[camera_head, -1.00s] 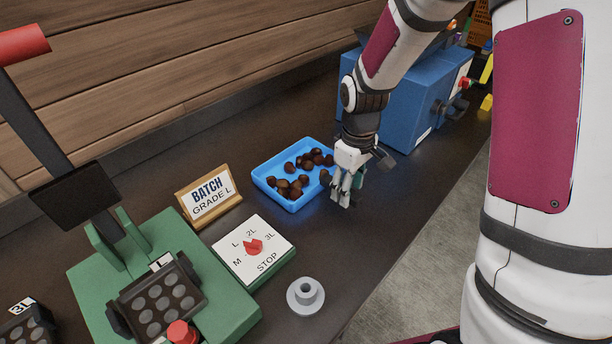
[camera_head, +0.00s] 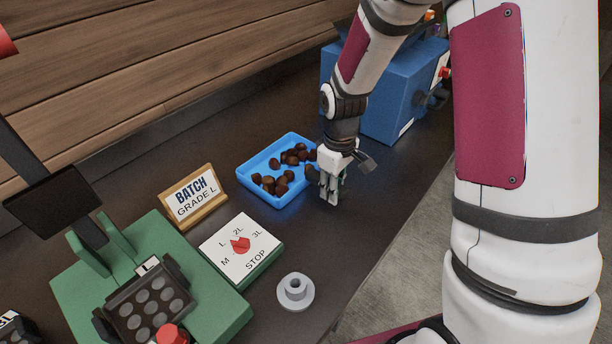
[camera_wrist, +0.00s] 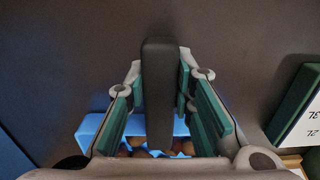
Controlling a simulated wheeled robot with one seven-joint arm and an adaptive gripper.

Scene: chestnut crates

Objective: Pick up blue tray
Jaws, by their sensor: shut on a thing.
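The blue tray (camera_head: 257,192) lies on the dark counter near the middle of the head view, with several brown chestnuts in it. In the wrist view my gripper (camera_wrist: 158,78) has green-padded fingers on either side of a dark bar. The tray (camera_wrist: 92,127) and some chestnuts show below, partly covered by the gripper. No lift off the counter is visible.
A "BATCH GRADE L" sign (camera_head: 190,199) stands left of the tray. A dial box (camera_head: 241,246), a green machine (camera_head: 215,318) and a grey flanged piece (camera_head: 295,292) are nearer. A blue machine (camera_head: 388,90) stands behind my gripper. A wooden wall (camera_head: 130,80) runs along the back.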

